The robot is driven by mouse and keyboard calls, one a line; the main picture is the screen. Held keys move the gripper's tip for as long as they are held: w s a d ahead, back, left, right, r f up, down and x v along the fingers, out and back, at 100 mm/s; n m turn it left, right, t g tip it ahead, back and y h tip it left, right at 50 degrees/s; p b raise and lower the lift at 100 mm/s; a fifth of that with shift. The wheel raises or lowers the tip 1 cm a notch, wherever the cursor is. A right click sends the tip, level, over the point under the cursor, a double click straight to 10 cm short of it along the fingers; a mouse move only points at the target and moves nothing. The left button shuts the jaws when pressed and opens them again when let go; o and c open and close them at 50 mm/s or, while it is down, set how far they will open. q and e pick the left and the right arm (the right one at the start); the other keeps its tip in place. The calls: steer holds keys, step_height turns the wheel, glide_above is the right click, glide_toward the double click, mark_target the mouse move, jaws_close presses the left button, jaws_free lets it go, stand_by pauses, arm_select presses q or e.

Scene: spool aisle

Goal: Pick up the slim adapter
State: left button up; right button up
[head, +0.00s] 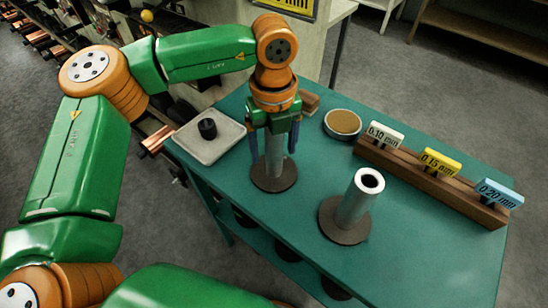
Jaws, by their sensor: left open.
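Two grey metal cylinders stand upright on dark round bases on the green table (420,250). The left cylinder (274,158) looks slimmer and is probably the slim adapter; its top is hidden by my left gripper. The right cylinder (358,200) is thicker and has a dark hole in its top. My left gripper (273,150) points down over the left cylinder, with its blue fingers open on either side of it. I cannot tell whether the fingers touch it. My right gripper is not in view.
A pale tray (190,145) holding a small black cylindrical piece (208,128) sits at the table's left corner. A round brown-topped dish (342,123) lies behind the cylinders. A wooden rack (430,185) with thickness labels lines the back right edge. The front right tabletop is clear.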

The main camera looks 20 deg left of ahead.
arm_select(q)
jaws_close()
stand_by(0.4)
